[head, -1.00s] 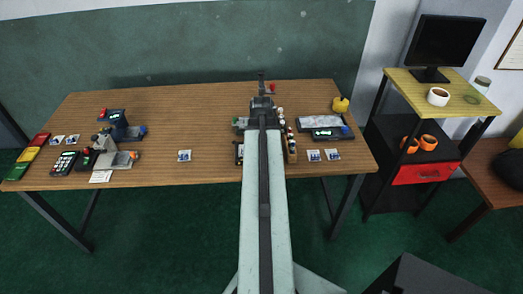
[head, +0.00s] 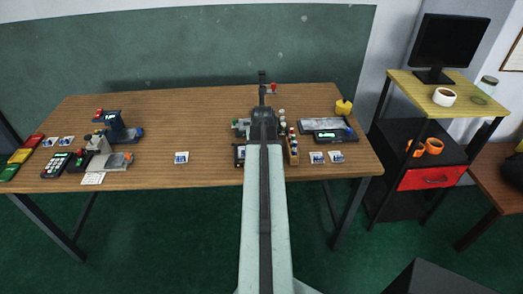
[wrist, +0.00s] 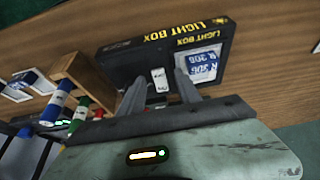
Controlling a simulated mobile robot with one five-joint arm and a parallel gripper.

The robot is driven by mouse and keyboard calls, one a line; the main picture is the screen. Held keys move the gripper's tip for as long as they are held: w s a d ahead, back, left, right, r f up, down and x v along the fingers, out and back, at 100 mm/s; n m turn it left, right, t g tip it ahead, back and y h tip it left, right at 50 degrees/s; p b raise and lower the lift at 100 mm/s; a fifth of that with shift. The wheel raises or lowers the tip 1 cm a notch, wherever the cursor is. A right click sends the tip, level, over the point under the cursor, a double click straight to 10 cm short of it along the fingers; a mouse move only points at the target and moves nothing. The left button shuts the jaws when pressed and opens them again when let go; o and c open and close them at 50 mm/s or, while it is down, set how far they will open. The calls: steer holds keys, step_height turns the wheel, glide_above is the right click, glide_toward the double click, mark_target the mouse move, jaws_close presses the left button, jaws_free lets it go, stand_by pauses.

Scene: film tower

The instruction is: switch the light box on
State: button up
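The light box is a dark flat case with yellow "LIGHT BOX" lettering, below my gripper in the wrist view (wrist: 122,62). A small white switch plate (wrist: 159,78) sits on it, seen between my fingers. A white and blue card (wrist: 203,66) marked 306 lies on its right part. My gripper (wrist: 160,86) is open, with one finger either side of the white plate; I cannot tell whether they touch the box. In the head view my arm covers the gripper and most of that spot. I cannot tell whether the box is lit.
A wooden rack (wrist: 84,72) with coloured bottles (wrist: 58,101) stands close left of the fingers in the wrist view. In the head view, a grey-blue device (head: 117,128) and a keypad (head: 56,165) are at left. The table's (head: 205,120) middle left is mostly clear.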

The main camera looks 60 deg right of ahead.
jaws_close()
steer(key=shift+w+d+r+g+y+p, duration=0.3)
steer(key=shift+w+d+g+y+p, duration=0.15)
steer(key=shift+y+p, duration=0.3)
steer(key=shift+g+y+p, duration=0.3)
steer(key=shift+g+y, duration=0.15)
steer(key=shift+y, duration=0.1)
steer(key=shift+s+f, duration=0.1)
steer(key=shift+a, duration=0.1)
steer(key=shift+o, duration=0.3)
jaws_free()
